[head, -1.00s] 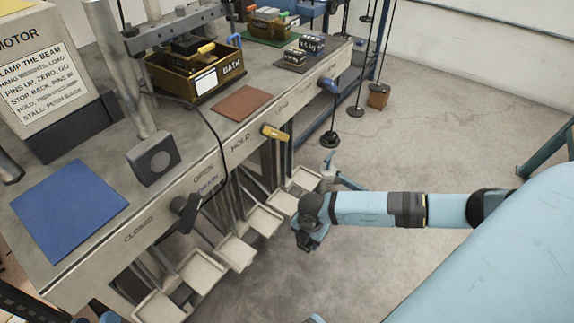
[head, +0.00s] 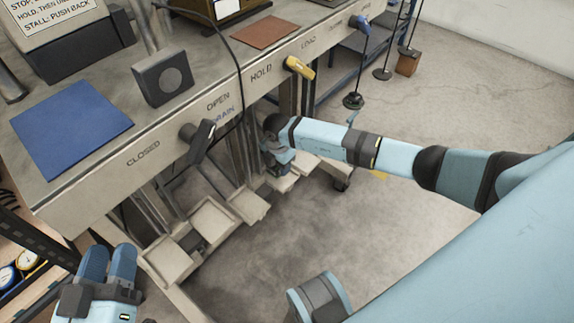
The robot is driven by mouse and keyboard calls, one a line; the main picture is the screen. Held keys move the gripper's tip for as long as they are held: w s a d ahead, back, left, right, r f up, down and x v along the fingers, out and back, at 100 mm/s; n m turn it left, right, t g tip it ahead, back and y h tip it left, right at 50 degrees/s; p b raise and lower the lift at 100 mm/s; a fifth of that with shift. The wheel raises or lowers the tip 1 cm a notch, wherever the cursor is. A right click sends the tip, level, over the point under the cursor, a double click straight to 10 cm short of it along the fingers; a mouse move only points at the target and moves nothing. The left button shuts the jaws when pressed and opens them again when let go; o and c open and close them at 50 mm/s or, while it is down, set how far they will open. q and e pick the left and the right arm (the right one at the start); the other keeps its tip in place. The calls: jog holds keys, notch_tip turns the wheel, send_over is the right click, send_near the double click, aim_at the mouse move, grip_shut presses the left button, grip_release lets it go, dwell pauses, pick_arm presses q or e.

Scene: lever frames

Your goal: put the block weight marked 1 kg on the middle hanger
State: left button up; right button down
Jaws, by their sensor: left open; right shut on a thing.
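My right gripper (head: 279,165) is low in front of the bench, by the pale trays under its front edge. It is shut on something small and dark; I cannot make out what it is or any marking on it. Thin dark rods with round dark plates hang past the bench's right end: a near hanger (head: 353,100) and another hanger (head: 382,74) behind it. I cannot tell which is the middle one. No block weight marked 1 kg can be read. My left gripper (head: 108,258) is open and empty at the lower left.
The bench (head: 190,110) has a black lever (head: 197,143), a yellow lever (head: 299,68) and a blue lever (head: 362,24) along its front. Several pale trays (head: 212,220) stick out below. The floor (head: 420,115) at right is clear.

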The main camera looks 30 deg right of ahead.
aim_at(278, 172)
notch_tip(278, 172, down, 3)
jog(key=shift+w+f+b, duration=0.1)
jog(key=shift+f+b, duration=0.1)
jog(key=shift+b, duration=0.75)
pick_arm(q)
notch_tip(278, 172, down, 3)
jog(key=shift+d+r+g, duration=0.1)
jog(key=shift+g, duration=0.5)
pick_arm(e)
jog(key=shift+r, duration=0.1)
jog(key=shift+c, duration=2.4)
grip_release()
jog(key=shift+f, duration=0.2)
notch_tip(278, 172, up, 12)
jog(key=p, duration=0.5)
jog(key=shift+r, duration=0.15)
pick_arm(q)
notch_tip(278, 172, up, 7)
jog(key=t, duration=0.3)
jog(key=shift+s+a+r, duration=0.2)
jog(key=shift+a, duration=0.1)
